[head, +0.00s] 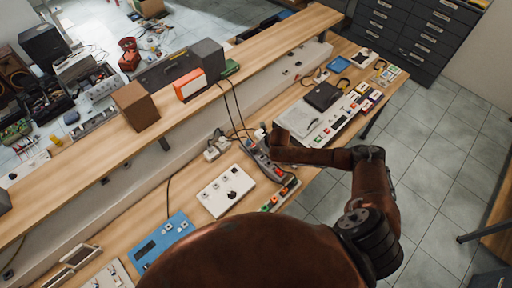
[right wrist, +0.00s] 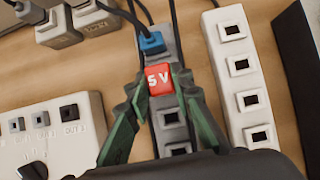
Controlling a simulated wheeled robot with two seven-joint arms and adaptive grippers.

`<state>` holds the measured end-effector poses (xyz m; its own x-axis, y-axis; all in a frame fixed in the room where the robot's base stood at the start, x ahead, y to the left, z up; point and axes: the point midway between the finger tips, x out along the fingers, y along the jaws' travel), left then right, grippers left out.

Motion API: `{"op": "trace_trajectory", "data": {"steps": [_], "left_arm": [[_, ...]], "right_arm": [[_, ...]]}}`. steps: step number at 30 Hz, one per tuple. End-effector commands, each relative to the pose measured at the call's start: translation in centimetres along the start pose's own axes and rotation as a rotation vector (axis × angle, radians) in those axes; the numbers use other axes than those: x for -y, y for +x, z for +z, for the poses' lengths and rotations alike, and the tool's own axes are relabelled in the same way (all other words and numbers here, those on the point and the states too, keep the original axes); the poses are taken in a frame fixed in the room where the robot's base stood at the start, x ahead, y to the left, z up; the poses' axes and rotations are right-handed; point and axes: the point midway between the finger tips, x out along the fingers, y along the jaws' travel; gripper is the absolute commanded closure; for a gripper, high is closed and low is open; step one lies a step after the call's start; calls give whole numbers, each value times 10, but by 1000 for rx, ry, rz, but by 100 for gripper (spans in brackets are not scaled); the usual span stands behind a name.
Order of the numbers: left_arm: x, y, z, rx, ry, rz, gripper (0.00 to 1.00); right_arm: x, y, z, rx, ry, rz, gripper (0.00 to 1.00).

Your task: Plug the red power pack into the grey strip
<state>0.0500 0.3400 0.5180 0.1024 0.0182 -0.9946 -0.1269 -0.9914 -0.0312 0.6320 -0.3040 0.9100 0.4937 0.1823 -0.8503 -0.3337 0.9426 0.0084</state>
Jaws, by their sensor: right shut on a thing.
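The red power pack (right wrist: 160,79), marked "5 V", is between the two green fingers of my right gripper (right wrist: 159,84) in the right wrist view. The gripper is shut on it. The pack is over or on the grey strip (right wrist: 168,133), which has open sockets on the near side of the pack. The pack's underside is hidden, so I cannot tell whether it is seated. A blue plug (right wrist: 151,42) with a cable sits in the strip just beyond the pack. In the head view the grey strip (head: 264,165) lies on the bench below my right arm. My left gripper is not in view.
A white socket strip (right wrist: 236,49) runs alongside on the right. White adapters (right wrist: 97,20) with cables are at the upper left, and a white panel (right wrist: 70,135) is at the left. In the head view, a blue device (head: 165,238) lies farther left on the bench.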

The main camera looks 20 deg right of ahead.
Motion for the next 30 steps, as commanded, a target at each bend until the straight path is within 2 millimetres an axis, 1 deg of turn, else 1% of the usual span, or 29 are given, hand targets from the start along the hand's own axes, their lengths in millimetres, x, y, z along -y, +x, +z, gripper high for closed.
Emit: {"op": "trace_trajectory", "data": {"steps": [11,12,18,21,30], "left_arm": [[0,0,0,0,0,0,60],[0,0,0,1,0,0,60],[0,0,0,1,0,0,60],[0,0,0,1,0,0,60],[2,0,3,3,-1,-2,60]], "right_arm": [[1,1,-2,-2,0,-1,100],[1,1,-2,-2,0,-1,78],[0,1,-1,-2,0,-1,65],[0,1,-1,-1,0,0,59],[0,-2,-1,0,-1,0,59]]}}
